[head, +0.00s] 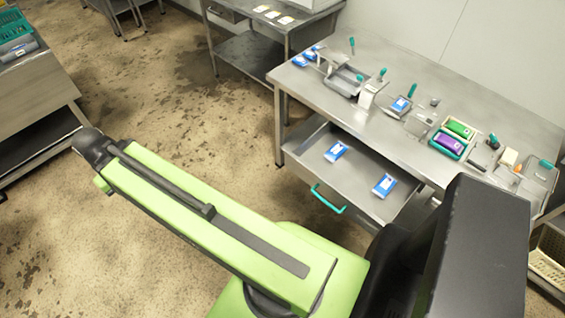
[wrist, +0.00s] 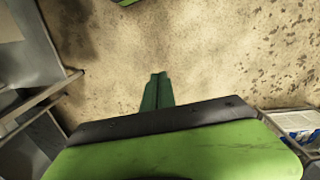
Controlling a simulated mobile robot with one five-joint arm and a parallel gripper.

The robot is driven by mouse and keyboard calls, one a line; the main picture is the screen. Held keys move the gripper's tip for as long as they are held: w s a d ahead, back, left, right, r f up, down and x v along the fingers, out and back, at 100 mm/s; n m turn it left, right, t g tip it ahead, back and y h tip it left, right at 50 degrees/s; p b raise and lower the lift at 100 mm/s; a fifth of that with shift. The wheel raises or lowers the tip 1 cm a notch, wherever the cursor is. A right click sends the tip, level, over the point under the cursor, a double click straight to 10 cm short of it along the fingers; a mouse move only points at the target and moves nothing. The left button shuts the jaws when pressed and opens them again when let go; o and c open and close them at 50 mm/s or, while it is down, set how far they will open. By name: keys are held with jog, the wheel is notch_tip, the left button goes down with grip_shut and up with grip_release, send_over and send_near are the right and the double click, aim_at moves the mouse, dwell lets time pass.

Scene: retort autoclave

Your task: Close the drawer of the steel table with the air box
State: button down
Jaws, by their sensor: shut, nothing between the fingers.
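A steel table (head: 305,88) stands at the right in the head view. Its drawer (head: 355,170) is pulled out towards the floor side. The drawer has a teal bar handle (head: 328,199) on its front. Two blue-and-white packs (head: 384,186) lie apart inside it. I cannot tell which item is the air box. My gripper (wrist: 158,75) shows in the wrist view with its green fingers together, empty, above bare floor. It touches nothing there. I cannot make out the fingers in the head view.
Tools and trays, including a purple-and-green tray (head: 449,144), crowd the steel tabletop. A second steel table (head: 287,28) stands behind, and a steel bench (head: 35,95) is at the left. A cream crate (head: 548,257) is at the lower right. The stained floor (head: 205,115) between is clear.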

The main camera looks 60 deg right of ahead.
jog(key=s+d+f+m+h+b, duration=0.1)
jog(key=d+f+m+b, duration=0.2)
jog(key=d+m, duration=0.15)
jog(key=s+d+f+m+b, duration=0.1)
jog(key=d+f+m+b, duration=0.25)
jog(key=d, duration=0.25)
jog(key=m+g+h+b, duration=0.3)
jog(key=m+g+b, duration=0.3)
jog(key=m+b, duration=1.85)
send_near(291, 167)
jog(key=shift+s+d+f+m+p, duration=0.25)
jog(key=shift+s+f+m+p, duration=0.15)
jog(key=shift+f+m+p, duration=0.2)
jog(key=shift+s+d+f+m+p, duration=0.25)
jog(key=shift+s+f+m+p, duration=0.1)
jog(key=shift+f+m+p, duration=0.25)
jog(key=shift+s+d+f+m+p, duration=0.3)
jog(key=shift+s+f+m+p, duration=0.15)
jog(key=shift+m+p, duration=0.15)
